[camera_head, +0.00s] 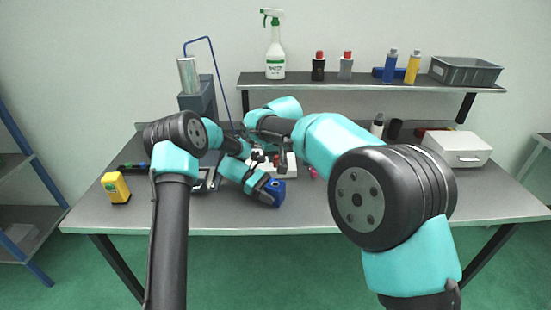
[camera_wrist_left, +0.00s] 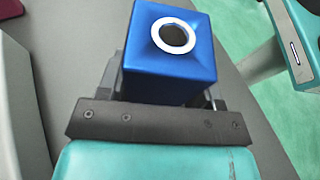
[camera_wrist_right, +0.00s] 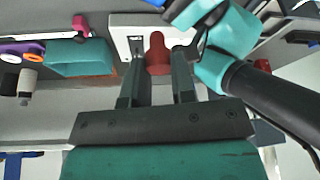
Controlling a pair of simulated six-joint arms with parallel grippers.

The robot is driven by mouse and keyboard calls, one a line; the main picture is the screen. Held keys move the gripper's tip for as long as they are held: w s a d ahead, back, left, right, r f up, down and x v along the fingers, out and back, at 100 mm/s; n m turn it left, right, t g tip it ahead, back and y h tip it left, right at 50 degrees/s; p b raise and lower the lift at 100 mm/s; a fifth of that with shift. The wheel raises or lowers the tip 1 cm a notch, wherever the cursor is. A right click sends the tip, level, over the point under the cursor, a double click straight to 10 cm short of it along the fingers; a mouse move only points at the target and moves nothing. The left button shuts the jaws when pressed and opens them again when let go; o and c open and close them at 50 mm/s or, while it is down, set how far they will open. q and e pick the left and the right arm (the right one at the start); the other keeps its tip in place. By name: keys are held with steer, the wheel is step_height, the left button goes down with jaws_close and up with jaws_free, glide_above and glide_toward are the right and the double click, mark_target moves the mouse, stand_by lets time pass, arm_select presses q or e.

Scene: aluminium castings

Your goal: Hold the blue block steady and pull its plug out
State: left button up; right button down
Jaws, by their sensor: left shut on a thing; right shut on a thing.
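The blue block (camera_head: 276,188) is in my left gripper (camera_head: 267,192), over the front part of the table. In the left wrist view the block (camera_wrist_left: 172,75) sits between the fingers, its top face showing a silver-ringed hole (camera_wrist_left: 174,36) with no plug standing in it. My right gripper (camera_wrist_right: 157,85) is shut on a red plug (camera_wrist_right: 157,52), seen in the right wrist view. The plug is apart from the block, whose blue edge (camera_wrist_right: 182,9) shows at the top of that view.
A white box (camera_head: 291,167) lies behind the block. A yellow device (camera_head: 116,187) stands at the table's left, and a white case (camera_head: 457,148) at the right. A shelf (camera_head: 370,85) with bottles and a grey crate (camera_head: 465,70) runs along the back. The table's front right is clear.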

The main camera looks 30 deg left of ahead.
arm_select(q)
steer(key=o, duration=1)
steer(key=v, duration=1.2)
